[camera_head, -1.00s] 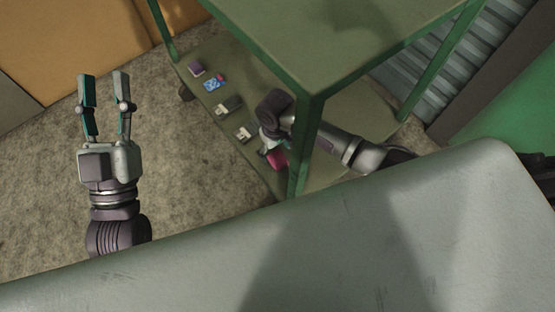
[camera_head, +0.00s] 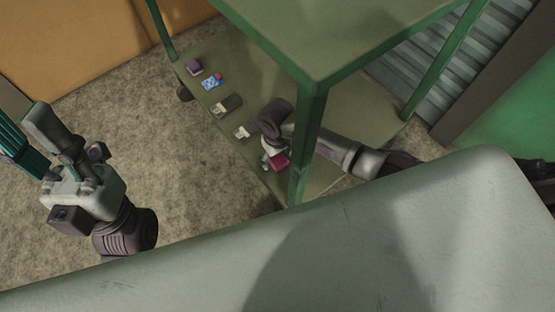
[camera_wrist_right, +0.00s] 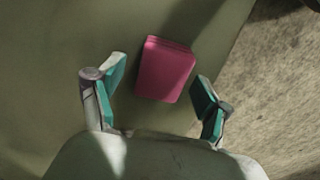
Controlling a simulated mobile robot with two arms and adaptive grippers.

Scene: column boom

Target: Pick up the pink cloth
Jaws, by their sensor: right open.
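The pink cloth (camera_head: 280,162) is a folded, block-like piece on the lower shelf (camera_head: 340,100) of the green rack, near its front edge. In the right wrist view the cloth (camera_wrist_right: 165,69) lies flat just ahead of and between the fingertips. My right gripper (camera_head: 267,160) is open and empty, with its teal-padded fingers on either side of the cloth, apparently not touching it. In the head view my wrist hides part of this gripper. My left gripper (camera_head: 32,130) is open and empty, well left of the rack over the floor.
Several small items line the shelf's left edge, including a purple block (camera_head: 194,67), a blue patterned item (camera_head: 211,84) and a dark and white item (camera_head: 228,105). A green post (camera_head: 306,140) and the upper shelf (camera_head: 330,30) stand close to my right arm.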

